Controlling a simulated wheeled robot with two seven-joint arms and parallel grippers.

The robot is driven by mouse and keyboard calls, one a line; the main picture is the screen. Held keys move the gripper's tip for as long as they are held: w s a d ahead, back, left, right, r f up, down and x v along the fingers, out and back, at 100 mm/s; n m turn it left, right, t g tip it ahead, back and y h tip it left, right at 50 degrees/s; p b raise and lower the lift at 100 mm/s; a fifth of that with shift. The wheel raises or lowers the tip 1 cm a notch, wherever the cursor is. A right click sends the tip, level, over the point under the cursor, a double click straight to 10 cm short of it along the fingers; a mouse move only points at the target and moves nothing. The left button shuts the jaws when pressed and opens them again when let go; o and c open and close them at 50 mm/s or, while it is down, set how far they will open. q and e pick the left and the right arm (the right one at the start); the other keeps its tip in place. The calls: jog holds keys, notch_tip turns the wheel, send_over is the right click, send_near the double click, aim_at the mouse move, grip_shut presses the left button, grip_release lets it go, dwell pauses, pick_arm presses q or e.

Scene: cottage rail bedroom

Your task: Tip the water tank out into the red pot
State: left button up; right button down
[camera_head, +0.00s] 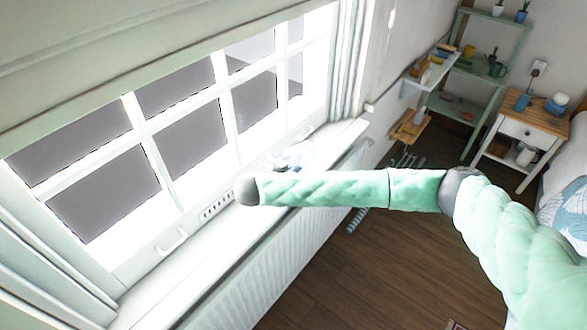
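My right arm comes in from the right as a pale green sleeve and reaches across to the window sill, ending in a grey joint. A pale, overexposed shape just behind the forearm, above the sill, looks like my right gripper (288,160). Its fingers are washed out by the window light and partly hidden by the arm, so I cannot tell whether it is open or holds anything. I cannot make out a water tank or a red pot. My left gripper is not in view.
A bright window (180,130) with a white sill (165,282) fills the left, above a radiator (265,290). A green shelf unit (492,62) with small plants and a wooden-topped nightstand (525,125) stand at the back right. A bed (568,210) is at the right edge. Wooden floor (350,280) is open below.

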jog(key=shift+r+p, duration=0.2)
jog(key=shift+p, duration=0.45)
jog(key=shift+w+d+t+p, duration=0.1)
jog(key=shift+t+p, duration=0.3)
jog(key=shift+p, duration=0.5)
jog(key=shift+f+h, duration=0.25)
jog(key=shift+h, duration=0.15)
jog(key=shift+r+t, duration=0.15)
jog(key=shift+t, duration=0.35)
jog(key=shift+w, duration=0.1)
